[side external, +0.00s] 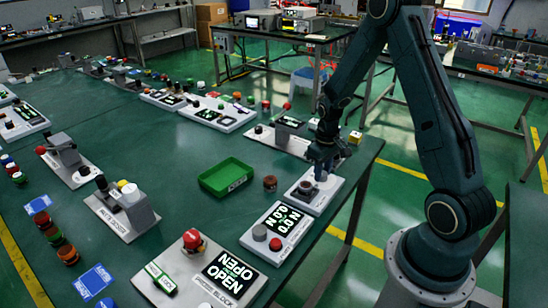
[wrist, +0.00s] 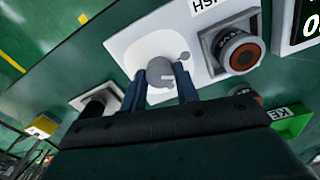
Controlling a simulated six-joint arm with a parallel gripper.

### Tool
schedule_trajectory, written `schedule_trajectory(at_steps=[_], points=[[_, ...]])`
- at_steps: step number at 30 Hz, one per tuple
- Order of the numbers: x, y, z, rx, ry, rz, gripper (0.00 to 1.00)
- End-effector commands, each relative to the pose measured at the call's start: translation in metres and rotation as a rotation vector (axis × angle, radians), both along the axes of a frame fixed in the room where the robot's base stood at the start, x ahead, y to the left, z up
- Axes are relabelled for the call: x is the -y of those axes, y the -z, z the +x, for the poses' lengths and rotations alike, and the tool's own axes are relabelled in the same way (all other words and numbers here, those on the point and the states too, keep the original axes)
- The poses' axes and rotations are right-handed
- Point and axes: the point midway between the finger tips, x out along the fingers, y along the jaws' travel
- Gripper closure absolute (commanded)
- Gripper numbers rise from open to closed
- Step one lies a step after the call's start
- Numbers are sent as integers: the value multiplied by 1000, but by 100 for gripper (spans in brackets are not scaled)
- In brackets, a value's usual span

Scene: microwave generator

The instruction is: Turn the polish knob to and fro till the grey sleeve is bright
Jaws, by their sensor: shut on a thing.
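My gripper (wrist: 160,76) is around a round grey knob (wrist: 159,70) with a white pointer line, one blue finger on each side of it. The knob sits on a white plate (wrist: 126,45) with partly cut-off lettering that seems to read POLISH. Beside the knob, a grey block holds a dark grey sleeve (wrist: 224,44) around a copper-brown centre; the sleeve looks dull. In the side view my gripper (side external: 322,172) is low over the far end of this plate (side external: 318,203), and its fingers hide the knob. The sleeve's block (side external: 304,190) stands just in front of the fingers.
A display plate reading 0.0 N (side external: 281,219) lies close to the polish plate. A green tray (side external: 228,178) and a brown cylinder (side external: 270,183) are to the left. The table's right edge is close by.

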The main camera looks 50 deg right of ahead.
Motion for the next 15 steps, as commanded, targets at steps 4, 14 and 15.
schedule_trajectory(at_steps=[4,14,15], points=[[0,-1,1,2,1,-1,92],[0,0,0,1,2,0,48],[0,0,0,1,2,0,48]])
